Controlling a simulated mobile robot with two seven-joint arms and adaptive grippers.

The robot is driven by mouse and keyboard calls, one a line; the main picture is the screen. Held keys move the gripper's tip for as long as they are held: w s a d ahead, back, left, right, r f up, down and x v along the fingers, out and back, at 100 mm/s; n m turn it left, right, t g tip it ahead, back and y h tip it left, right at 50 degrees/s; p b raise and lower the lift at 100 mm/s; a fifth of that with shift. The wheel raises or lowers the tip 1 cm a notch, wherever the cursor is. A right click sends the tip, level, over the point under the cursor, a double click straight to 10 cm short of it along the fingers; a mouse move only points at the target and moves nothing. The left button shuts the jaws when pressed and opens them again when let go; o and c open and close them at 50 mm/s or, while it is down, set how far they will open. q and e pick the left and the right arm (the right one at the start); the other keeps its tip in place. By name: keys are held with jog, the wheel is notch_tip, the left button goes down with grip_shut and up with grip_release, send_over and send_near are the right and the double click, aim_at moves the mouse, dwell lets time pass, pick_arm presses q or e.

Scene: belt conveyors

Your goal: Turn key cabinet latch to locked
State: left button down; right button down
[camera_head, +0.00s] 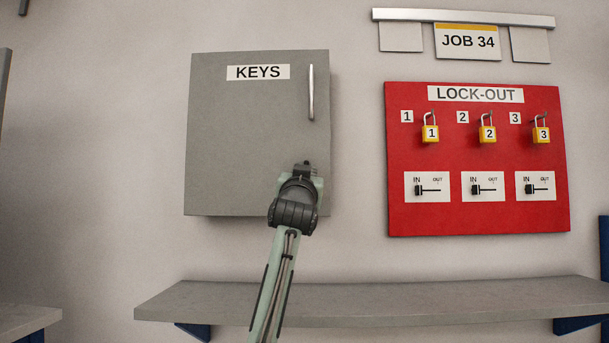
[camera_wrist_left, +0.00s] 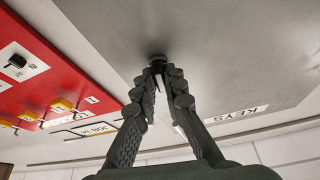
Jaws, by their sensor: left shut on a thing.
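The grey key cabinet (camera_head: 235,140) hangs on the wall with its door closed flat and a "KEYS" label at the top. My left gripper (camera_head: 304,169) is at the lower right of its door. In the left wrist view my left gripper (camera_wrist_left: 157,70) has its fingertips closed together on a small dark latch knob (camera_wrist_left: 157,57) on the cabinet face. The gripper hides the latch in the head view, and the way the latch is turned cannot be told. My right gripper is not in view.
A silver handle (camera_head: 311,93) stands upright on the door above my gripper. A red lock-out board (camera_head: 475,215) with yellow padlocks and small sliders hangs to the right. A grey shelf (camera_head: 400,302) juts out below. A "JOB 34" sign (camera_head: 468,41) hangs at upper right.

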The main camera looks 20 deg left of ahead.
pick_arm(q)
jog(key=shift+d+n+y, duration=0.1)
jog(key=shift+n+y, duration=0.3)
jog(key=shift+n, duration=0.6)
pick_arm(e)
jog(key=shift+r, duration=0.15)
pick_arm(q)
jog(key=shift+n, duration=0.4)
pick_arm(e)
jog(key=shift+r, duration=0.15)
pick_arm(q)
jog(key=c, duration=1.6)
grip_release()
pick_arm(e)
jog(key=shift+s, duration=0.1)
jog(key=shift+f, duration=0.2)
pick_arm(q)
jog(key=v, duration=1.2)
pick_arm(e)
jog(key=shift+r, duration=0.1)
pick_arm(q)
jog(key=shift+d+f, duration=0.1)
jog(key=shift+d, duration=0.05)
